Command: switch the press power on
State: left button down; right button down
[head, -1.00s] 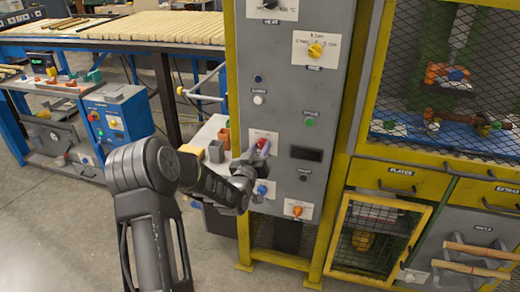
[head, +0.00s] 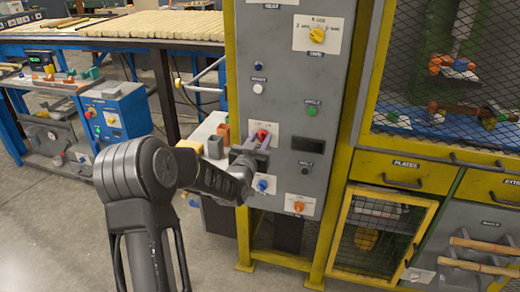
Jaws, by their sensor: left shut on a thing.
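The grey press control panel (head: 290,90) stands in a yellow frame at the middle. A red rotary knob (head: 262,134) sits on a white plate on its left side. My left gripper (head: 256,148) is at this knob, with its purple-grey fingers around it, and is shut on it. The fingers and hand hide the lower part of the knob and its plate, so its exact setting is hard to read. A blue knob (head: 263,185) lies just below the hand. My right gripper is not in view.
The panel also carries a yellow knob (head: 317,35), a green button (head: 312,110), a white button (head: 258,88) and an orange knob (head: 298,207). A yellow mesh cage (head: 440,70) stands at right. A small table with blocks (head: 214,146) is left of the panel.

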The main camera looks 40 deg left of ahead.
pick_arm(q)
jog(key=m+b, duration=0.3)
jog(key=b, duration=0.1)
jog(key=m+b, duration=0.2)
jog(key=shift+f+m, duration=0.25)
jog(key=shift+m, duration=0.05)
jog(key=shift+r+m+b, duration=0.2)
jog(key=shift+m+b, duration=1.1)
jog(key=shift+m, duration=0.1)
jog(key=c, duration=1)
grip_release()
jog(key=shift+s, duration=0.1)
jog(key=v, duration=0.7)
jog(key=shift+s+d, duration=0.15)
jog(key=shift+s, duration=0.15)
